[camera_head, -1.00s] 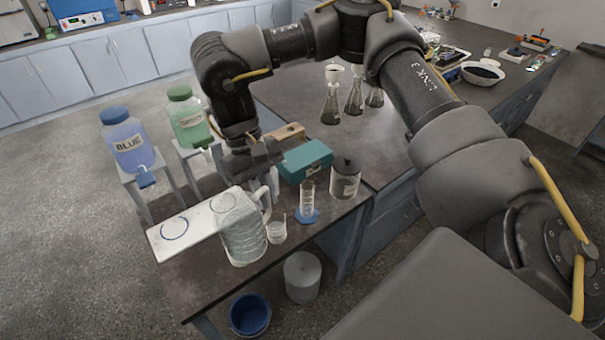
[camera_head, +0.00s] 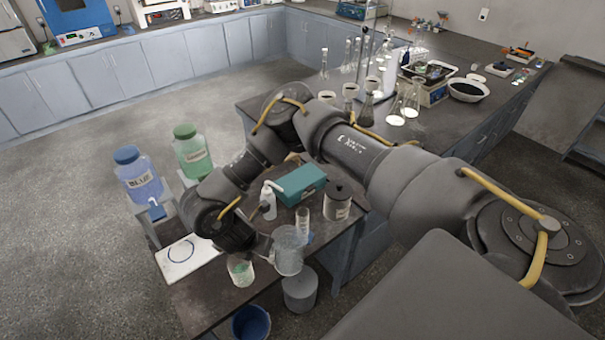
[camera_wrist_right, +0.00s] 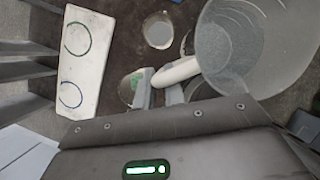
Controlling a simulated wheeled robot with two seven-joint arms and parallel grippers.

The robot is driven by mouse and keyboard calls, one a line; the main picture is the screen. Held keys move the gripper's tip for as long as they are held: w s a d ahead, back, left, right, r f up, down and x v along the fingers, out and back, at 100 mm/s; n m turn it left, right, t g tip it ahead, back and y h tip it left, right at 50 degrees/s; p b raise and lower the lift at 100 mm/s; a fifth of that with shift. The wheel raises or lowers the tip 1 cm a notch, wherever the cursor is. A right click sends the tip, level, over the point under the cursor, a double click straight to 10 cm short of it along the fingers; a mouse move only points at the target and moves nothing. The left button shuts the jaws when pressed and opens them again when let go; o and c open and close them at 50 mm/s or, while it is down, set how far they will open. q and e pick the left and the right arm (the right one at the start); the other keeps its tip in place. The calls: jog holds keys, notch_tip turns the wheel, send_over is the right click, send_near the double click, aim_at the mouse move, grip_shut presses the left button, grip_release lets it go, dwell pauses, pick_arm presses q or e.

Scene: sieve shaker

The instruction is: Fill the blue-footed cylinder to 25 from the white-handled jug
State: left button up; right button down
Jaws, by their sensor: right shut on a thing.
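The clear jug (camera_head: 288,252) is in my right gripper, by the table's front edge, in front of the cylinder. Its white handle (camera_wrist_right: 176,72) sits between the fingers of my right gripper (camera_wrist_right: 158,97), which is shut on it. The jug's wide mouth fills the upper right of the right wrist view, and it looks close to upright. The clear cylinder (camera_head: 302,222) stands on the table just behind the jug. The jug partly covers its blue foot, and its level is too small to read. My left gripper is not in view.
A beaker with green liquid (camera_head: 241,271) stands left of the jug. A white board with circles (camera_head: 184,254) lies further left. A white wash bottle (camera_head: 268,203), teal box (camera_head: 301,183) and dark-lidded jar (camera_head: 337,203) stand behind. A blue bucket (camera_head: 250,322) is below the table edge.

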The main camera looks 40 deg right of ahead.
jog(key=shift+w+a+n+t+y+p, duration=0.3)
jog(key=shift+n+y, duration=0.25)
jog(key=shift+n, duration=1.2)
jog(key=shift+w+a+n+t+y+p, duration=0.15)
jog(key=shift+n+t+y+p, duration=0.3)
jog(key=shift+n, duration=1.25)
jog(key=shift+w+a+n+t+y+p, duration=0.25)
jog(key=shift+n+y, duration=0.35)
jog(key=shift+n, duration=1.15)
jog(key=shift+w+d, duration=0.1)
jog(key=shift+r, duration=0.1)
